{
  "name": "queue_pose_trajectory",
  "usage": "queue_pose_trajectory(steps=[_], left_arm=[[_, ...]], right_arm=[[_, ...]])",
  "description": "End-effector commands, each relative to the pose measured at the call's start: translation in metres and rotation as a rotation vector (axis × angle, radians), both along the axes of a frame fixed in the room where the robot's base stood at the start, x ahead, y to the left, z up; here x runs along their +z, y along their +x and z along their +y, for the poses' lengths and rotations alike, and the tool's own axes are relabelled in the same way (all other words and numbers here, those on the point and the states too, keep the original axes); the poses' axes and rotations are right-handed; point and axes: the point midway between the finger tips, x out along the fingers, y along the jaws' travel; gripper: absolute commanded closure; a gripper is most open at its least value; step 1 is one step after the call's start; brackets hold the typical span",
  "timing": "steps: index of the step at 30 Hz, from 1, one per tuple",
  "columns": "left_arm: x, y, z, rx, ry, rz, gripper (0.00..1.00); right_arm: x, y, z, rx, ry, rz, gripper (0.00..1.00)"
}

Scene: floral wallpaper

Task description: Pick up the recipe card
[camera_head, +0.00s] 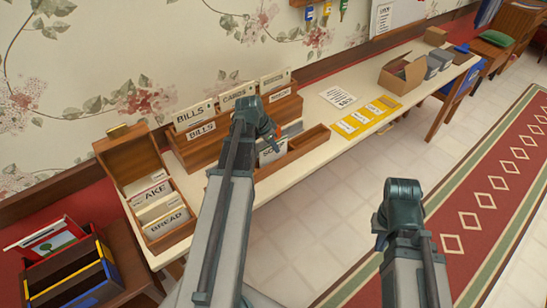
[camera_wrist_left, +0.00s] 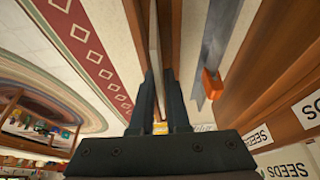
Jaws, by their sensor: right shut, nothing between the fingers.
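My left gripper (camera_head: 255,110) is at the wooden sorter, with its fingertips hidden from the head camera. In the left wrist view, its fingers (camera_wrist_left: 161,85) are close together, with a thin pale edge (camera_wrist_left: 155,40) in line with the gap beside brown wood. I cannot tell whether that edge is the recipe card or whether the fingers grip it. The wooden recipe box (camera_head: 133,163) stands open at the left, with dividers marked BREAD and a partly hidden word ending AKE. My right gripper (camera_head: 402,190) is shut and empty, over the floor in front of the table.
The sorter (camera_head: 199,153) holds cards under BILLS and other labels. A printed sheet (camera_head: 338,96), a yellow strip (camera_head: 366,117) and an open cardboard box (camera_head: 402,73) lie along the cream table (camera_head: 300,175). A box of coloured folders (camera_head: 73,268) stands lower left.

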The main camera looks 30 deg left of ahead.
Motion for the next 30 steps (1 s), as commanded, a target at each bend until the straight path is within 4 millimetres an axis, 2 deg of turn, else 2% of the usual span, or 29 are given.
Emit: queue_pose_trajectory(steps=[1, 6, 30], left_arm=[[-0.013, 0.005, -0.001, -0.001, 0.0, 0.0, 0.86], [-0.027, 0.01, -0.004, 0.001, 0.0, 0.0, 0.86], [-0.031, 0.01, -0.004, 0.001, 0.0, 0.0, 0.86]], right_arm=[[-0.013, 0.0, 0.0, 0.0, 0.0, 0.0, 1.0], [-0.027, 0.0, 0.0, 0.0, 0.0, 0.0, 1.0], [-0.031, 0.0, 0.0, 0.0, 0.0, 0.0, 1.0]])
